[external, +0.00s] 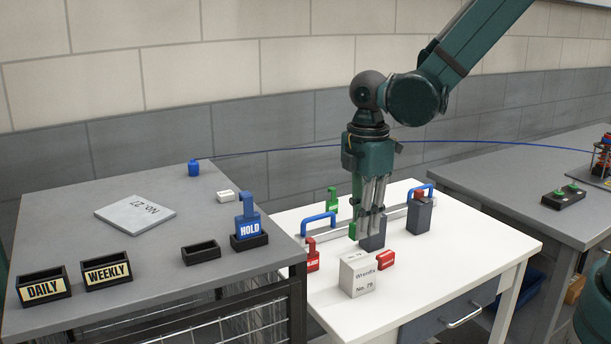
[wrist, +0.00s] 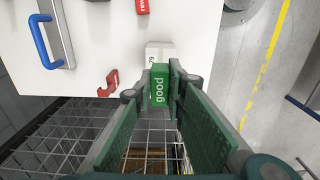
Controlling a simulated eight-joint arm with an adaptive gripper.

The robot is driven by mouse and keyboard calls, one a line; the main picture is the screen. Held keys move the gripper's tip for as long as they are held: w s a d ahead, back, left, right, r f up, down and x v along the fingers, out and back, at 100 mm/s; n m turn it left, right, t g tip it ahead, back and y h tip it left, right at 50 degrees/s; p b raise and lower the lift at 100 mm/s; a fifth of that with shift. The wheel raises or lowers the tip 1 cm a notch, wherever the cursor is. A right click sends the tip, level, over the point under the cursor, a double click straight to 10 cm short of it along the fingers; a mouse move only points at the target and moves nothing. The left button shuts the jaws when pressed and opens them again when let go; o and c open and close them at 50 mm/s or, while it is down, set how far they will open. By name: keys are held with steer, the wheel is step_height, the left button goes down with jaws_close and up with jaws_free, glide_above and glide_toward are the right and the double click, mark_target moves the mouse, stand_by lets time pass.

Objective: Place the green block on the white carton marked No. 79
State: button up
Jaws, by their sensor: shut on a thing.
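The white carton (external: 360,279) marked No. 79 stands upright near the front edge of the white table. My gripper (external: 368,207) hangs above the white table, pointing down, and appears above or behind the carton in the external view. In the wrist view my gripper (wrist: 160,76) is shut on the green block (wrist: 160,88), which reads "good".
Red blocks (external: 387,259) (external: 313,262) lie on either side of the carton. Another green piece (external: 332,200) is at the back. A grey table (external: 150,256) with labelled trays is left.

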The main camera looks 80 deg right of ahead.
mark_target(360, 258)
steer(key=shift+f, duration=0.85)
steer(key=shift+f, duration=0.1)
steer(key=shift+f, duration=2)
steer(key=shift+f, duration=0.1)
steer(key=o, duration=0.8)
steer(key=shift+c, duration=0.2)
steer(key=shift+r, duration=0.2)
steer(key=shift+r, duration=5.95)
